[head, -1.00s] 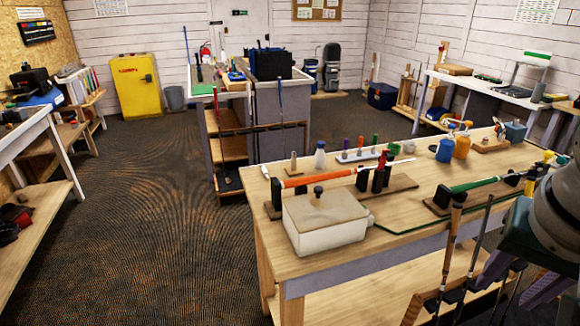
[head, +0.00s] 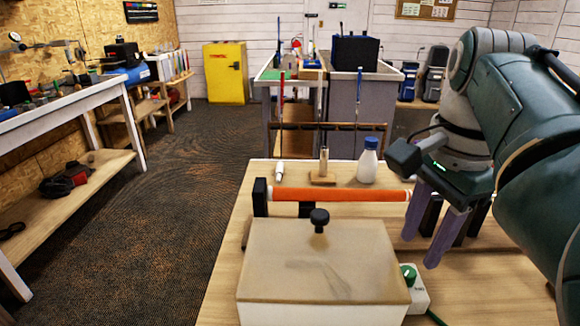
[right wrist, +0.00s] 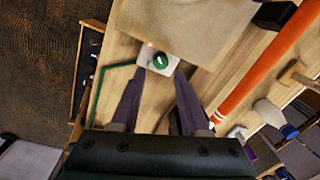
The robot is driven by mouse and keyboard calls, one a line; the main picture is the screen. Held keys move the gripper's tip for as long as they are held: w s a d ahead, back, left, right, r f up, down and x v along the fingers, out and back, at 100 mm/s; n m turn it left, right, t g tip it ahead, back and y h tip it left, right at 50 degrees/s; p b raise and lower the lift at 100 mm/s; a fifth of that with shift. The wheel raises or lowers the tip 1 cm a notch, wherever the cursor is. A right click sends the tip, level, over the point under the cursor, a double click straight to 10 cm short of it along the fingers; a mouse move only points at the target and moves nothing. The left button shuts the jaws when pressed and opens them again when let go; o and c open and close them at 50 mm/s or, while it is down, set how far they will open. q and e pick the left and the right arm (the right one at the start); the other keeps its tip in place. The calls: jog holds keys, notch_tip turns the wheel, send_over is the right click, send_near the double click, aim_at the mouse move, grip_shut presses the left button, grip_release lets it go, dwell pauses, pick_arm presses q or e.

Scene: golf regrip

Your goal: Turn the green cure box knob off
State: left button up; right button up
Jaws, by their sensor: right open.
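The cure box (head: 322,262) is a cream box with a tan lid and a black lid knob (head: 319,220), on the wooden bench. A small white control unit at its right side carries the green knob (head: 408,274). In the right wrist view the green knob (right wrist: 160,61) has a pale pointer mark, and a small red light shows beside it. My right gripper (head: 420,252) is open and empty, fingers pointing down near the control unit. In the wrist view its fingertips (right wrist: 160,73) are on either side of the knob's near edge; contact is not clear. My left gripper is out of view.
An orange-gripped club (head: 340,195) lies behind the box, with a black holder at its left end. A white bottle (head: 368,162) with a blue cap stands farther back. A green cable (right wrist: 97,92) runs from the control unit. Open floor lies to the left.

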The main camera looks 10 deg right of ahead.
aim_at(409, 272)
jog(key=f, duration=0.4)
jog(key=f+b, duration=0.1)
jog(key=f, duration=0.1)
jog(key=shift+w, duration=0.25)
grip_shut()
